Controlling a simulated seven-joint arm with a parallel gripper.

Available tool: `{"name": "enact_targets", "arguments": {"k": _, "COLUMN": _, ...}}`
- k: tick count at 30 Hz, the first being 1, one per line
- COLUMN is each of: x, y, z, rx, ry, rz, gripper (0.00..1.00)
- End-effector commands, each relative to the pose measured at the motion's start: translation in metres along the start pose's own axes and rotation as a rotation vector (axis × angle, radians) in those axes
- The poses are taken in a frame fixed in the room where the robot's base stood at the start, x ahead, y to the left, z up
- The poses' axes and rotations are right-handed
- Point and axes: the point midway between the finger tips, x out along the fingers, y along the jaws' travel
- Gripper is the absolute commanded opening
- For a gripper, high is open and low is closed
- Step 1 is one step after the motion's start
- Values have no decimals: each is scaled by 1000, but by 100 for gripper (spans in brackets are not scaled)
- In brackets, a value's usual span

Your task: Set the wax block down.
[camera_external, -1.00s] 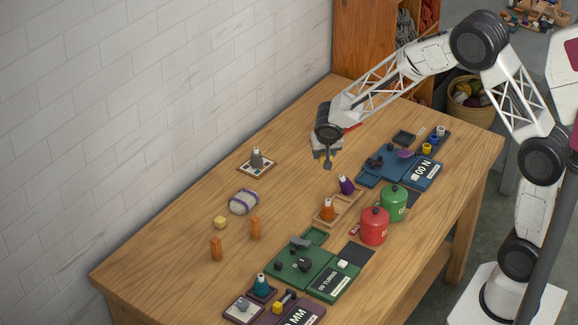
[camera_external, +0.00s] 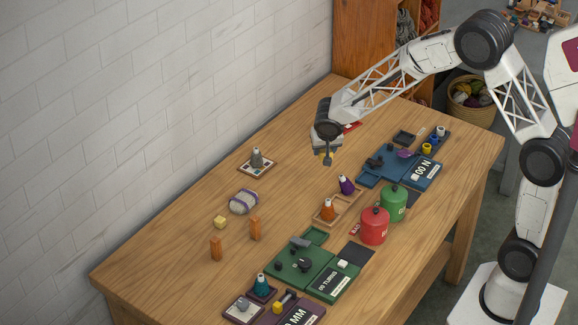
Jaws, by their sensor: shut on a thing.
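My gripper (camera_external: 328,158) is shut, pointing down, above the back part of the wooden table. A small yellowish piece shows between its fingertips, which I take to be the wax block (camera_external: 328,161). Most of it is hidden by the fingers, and it appears to be held clear of the table top (camera_external: 205,195).
A similar yellow block (camera_external: 220,222) lies at the left, near two orange blocks (camera_external: 255,228) and a banded skein (camera_external: 243,201). Bare wood lies left of the gripper.

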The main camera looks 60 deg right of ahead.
Motion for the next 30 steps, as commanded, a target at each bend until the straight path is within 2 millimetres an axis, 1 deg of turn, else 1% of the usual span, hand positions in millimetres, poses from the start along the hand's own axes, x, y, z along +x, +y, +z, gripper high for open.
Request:
{"name": "enact_targets", "arguments": {"k": 5, "x": -6, "y": 0, "z": 11, "rx": 59, "ry": -10, "rz": 21, "gripper": 18}}
{"name": "enact_targets", "arguments": {"k": 8, "x": -12, "y": 1, "z": 22, "rx": 118, "ry": -19, "rz": 43, "gripper": 18}}
{"name": "enact_targets", "arguments": {"k": 21, "x": -49, "y": 10, "z": 90, "rx": 499, "ry": -29, "rz": 202, "gripper": 18}}
{"name": "enact_targets", "arguments": {"k": 24, "x": -57, "y": 14, "z": 103, "rx": 575, "ry": -20, "rz": 235, "gripper": 18}}
{"name": "enact_targets", "arguments": {"k": 30, "x": -67, "y": 18, "z": 119, "rx": 677, "ry": -4, "rz": 279, "gripper": 18}}
